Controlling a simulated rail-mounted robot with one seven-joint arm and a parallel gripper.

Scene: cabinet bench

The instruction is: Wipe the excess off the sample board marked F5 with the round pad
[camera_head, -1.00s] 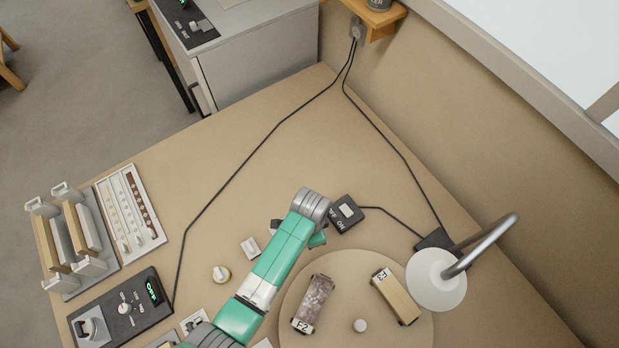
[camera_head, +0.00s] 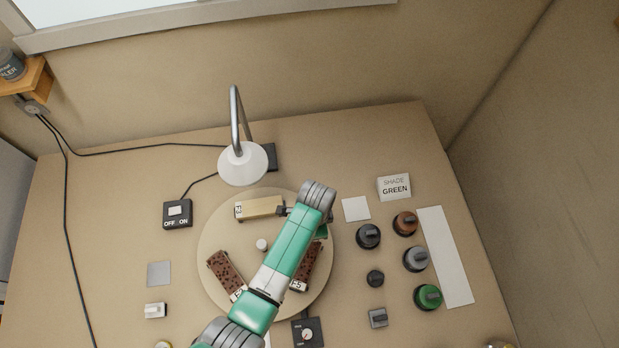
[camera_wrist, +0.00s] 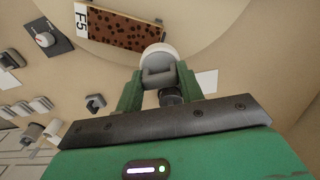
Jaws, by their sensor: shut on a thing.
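The board marked F5 (camera_head: 307,265) is brown with dark spots and lies on the right of the round turntable (camera_head: 211,213). My arm hides part of it in the head view. In the wrist view, board F5 (camera_wrist: 125,30) is at the top, its white label at the left end. My gripper (camera_wrist: 158,85) is shut on the grey handle of the round pad (camera_wrist: 159,54), which is pale. The pad is close to the long edge of the F5 board near its unlabelled end; I cannot tell whether they touch. My arm hides the pad in the head view.
A light board (camera_head: 260,207) and another spotted board (camera_head: 225,271) lie on the turntable around a small knob (camera_head: 262,245). A lamp (camera_head: 242,163) stands behind. Several dark knobs (camera_head: 368,236), a white strip (camera_head: 445,256) and a "SHADE GREEN" sign (camera_head: 394,187) are at right.

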